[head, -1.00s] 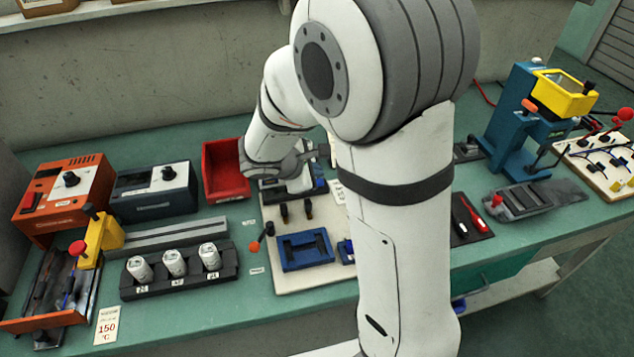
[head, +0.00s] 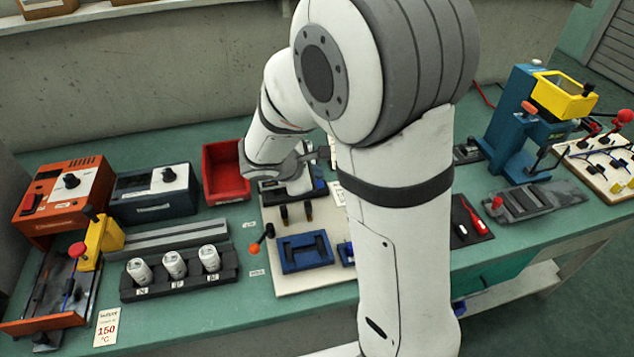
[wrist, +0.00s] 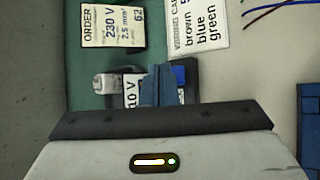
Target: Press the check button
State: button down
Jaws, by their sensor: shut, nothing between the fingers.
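In the wrist view my gripper (wrist: 160,75) is shut and empty, its blue-grey fingers together. They are in front of a small dark unit (wrist: 191,90) with a white label (wrist: 131,92) reading "10 V", partly covered. A blue patch (wrist: 180,75) shows just right of the fingertips. I cannot tell whether the fingers touch the unit. No check button can be made out for certain; the fingers may hide it.
An order card (wrist: 112,24) and a wiring card (wrist: 197,25) lie beyond the unit. In the head view a red bin (head: 226,172) stands left of my wrist. A blue fixture (head: 305,252) and an orange-knobbed lever (head: 260,242) are at the board's front.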

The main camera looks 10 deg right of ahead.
jog(key=shift+f, duration=0.1)
dwell(0.7)
jog(key=shift+f+b, duration=0.35)
jog(key=shift+b, duration=0.2)
jog(key=shift+f+b, duration=0.45)
dwell(0.5)
jog(key=shift+r, duration=0.15)
jog(key=shift+r+p, duration=0.6)
jog(key=shift+r, duration=0.15)
jog(key=shift+r, duration=0.1)
notch_tip(320, 180, up, 5)
jog(key=p, duration=0.3)
jog(key=shift+p, duration=0.4)
dwell(0.4)
